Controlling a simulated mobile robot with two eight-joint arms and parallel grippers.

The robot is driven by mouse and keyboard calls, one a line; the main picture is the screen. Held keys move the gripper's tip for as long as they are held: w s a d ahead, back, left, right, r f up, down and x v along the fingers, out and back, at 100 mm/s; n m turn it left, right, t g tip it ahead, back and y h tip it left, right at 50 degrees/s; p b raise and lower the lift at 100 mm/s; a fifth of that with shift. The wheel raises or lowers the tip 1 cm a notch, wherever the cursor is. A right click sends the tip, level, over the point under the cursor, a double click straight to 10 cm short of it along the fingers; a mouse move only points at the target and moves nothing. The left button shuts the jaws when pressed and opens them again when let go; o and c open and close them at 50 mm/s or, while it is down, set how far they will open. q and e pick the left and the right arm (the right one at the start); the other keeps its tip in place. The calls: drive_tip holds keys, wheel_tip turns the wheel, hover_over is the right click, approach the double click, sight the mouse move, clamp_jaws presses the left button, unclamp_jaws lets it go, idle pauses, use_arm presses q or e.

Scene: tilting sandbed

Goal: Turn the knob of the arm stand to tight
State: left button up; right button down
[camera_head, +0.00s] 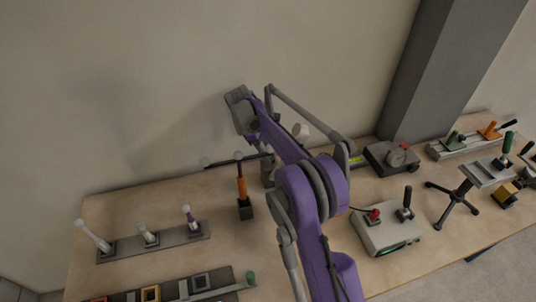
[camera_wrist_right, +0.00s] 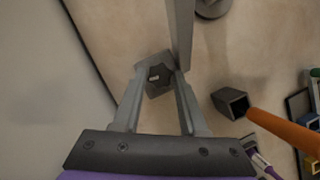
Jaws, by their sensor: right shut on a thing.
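The knob (camera_wrist_right: 159,76) is a dark, lobed knob with a small light mark, on a grey block of the arm stand (camera_wrist_right: 181,30). A grey bar of the stand runs up from the block in the right wrist view. My right gripper (camera_wrist_right: 160,84) is shut on the knob, with one finger at either side. In the head view my purple right arm reaches towards the wall and hides most of the stand. The right gripper (camera_head: 264,157) is small there, by a grey block, and the knob cannot be made out. My left gripper is not in view.
An orange lever (camera_head: 242,188) stands close by; its base (camera_wrist_right: 229,102) shows beside the right finger. A rail with several pale-knobbed levers (camera_head: 150,241) lies left. A control box (camera_head: 388,232) and a black tripod stand (camera_head: 456,204) are right. The wall is close behind.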

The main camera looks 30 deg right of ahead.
drive_tip(key=m, duration=0.2)
drive_tip(key=m+g+y, duration=0.1)
drive_tip(key=m, duration=0.2)
drive_tip(key=shift+w+d+y, duration=0.15)
drive_tip(key=shift+d+y, duration=0.05)
drive_tip(key=shift+y, duration=0.1)
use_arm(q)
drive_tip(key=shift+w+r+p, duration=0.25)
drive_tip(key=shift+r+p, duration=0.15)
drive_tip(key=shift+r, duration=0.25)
use_arm(e)
drive_tip(key=shift+d+m+g+y, duration=0.15)
drive_tip(key=shift+m+y, duration=0.25)
drive_tip(key=shift+m, duration=0.6)
drive_tip(key=shift+a+m+g+y, duration=0.15)
drive_tip(key=shift+m+y, duration=0.25)
drive_tip(key=shift+m, duration=0.6)
drive_tip(key=shift+d, duration=0.1)
drive_tip(key=shift+c, duration=2.3)
unclamp_jaws()
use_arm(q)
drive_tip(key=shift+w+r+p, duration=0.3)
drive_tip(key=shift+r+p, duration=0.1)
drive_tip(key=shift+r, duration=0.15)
use_arm(e)
wheel_tip(320, 180, up, 10)
